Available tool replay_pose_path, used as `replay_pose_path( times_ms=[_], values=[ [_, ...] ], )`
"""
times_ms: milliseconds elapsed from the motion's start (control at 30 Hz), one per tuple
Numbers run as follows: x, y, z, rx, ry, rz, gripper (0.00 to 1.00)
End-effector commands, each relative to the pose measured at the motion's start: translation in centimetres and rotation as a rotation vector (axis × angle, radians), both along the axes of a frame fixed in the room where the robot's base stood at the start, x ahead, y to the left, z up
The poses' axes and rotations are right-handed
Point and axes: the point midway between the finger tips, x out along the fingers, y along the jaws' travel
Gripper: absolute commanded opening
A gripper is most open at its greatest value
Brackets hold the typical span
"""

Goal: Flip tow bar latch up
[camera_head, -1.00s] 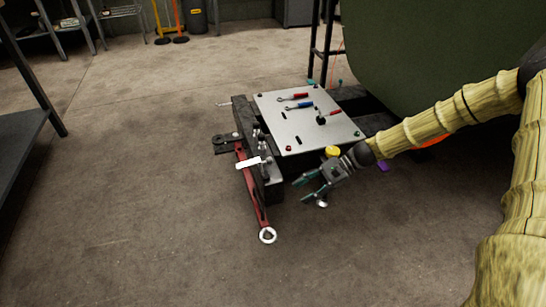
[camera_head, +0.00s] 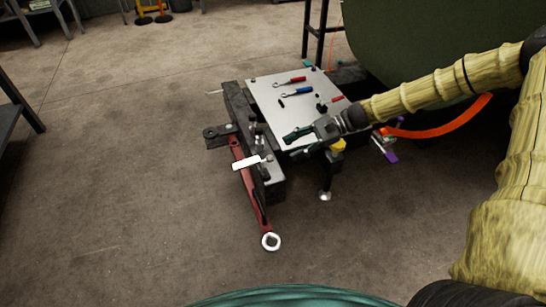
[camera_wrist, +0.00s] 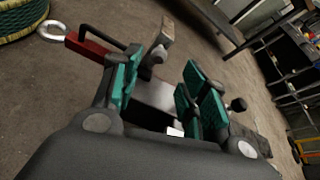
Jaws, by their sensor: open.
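The red tow bar (camera_head: 250,190) hangs from the front of a dark cart and slopes down to a pale ring (camera_head: 271,241) near the floor. A white flat piece (camera_head: 246,163) sticks out across its upper part; I cannot tell for sure whether this is the latch. My gripper (camera_head: 289,147) is open and empty, right of the bar, over the near edge of the cart's metal plate in the head view. In the wrist view, my gripper's (camera_wrist: 164,66) teal fingers are apart, with the red bar (camera_wrist: 88,46) and ring (camera_wrist: 52,31) beyond the left finger.
The cart's metal plate (camera_head: 270,94) carries a red-handled tool (camera_head: 291,81), a blue-handled one (camera_head: 298,92) and small knobs. A large green curved body (camera_head: 430,50) is behind on the right. The floor (camera_head: 130,190) left of the bar is clear.

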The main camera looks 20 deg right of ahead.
Motion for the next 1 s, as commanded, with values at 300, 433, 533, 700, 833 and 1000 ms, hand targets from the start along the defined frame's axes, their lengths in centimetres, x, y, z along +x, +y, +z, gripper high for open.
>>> replay_pose_path(
  times_ms=[300,433,533,700,833,1000],
  values=[
    [0.2,4.8,-2.2,0.001,0.001,0.004,0.43],
    [0.3,6.1,-2.6,-0.001,0.001,0.005,0.43],
    [0.4,6.6,-2.7,0.000,0.000,0.005,0.43],
    [0.4,7.0,-2.7,0.000,-0.001,0.004,0.43],
    [0.4,7.0,-2.7,0.000,-0.001,0.004,0.43],
    [0.4,7.0,-2.7,0.000,-0.001,0.004,0.25]
  ],
)
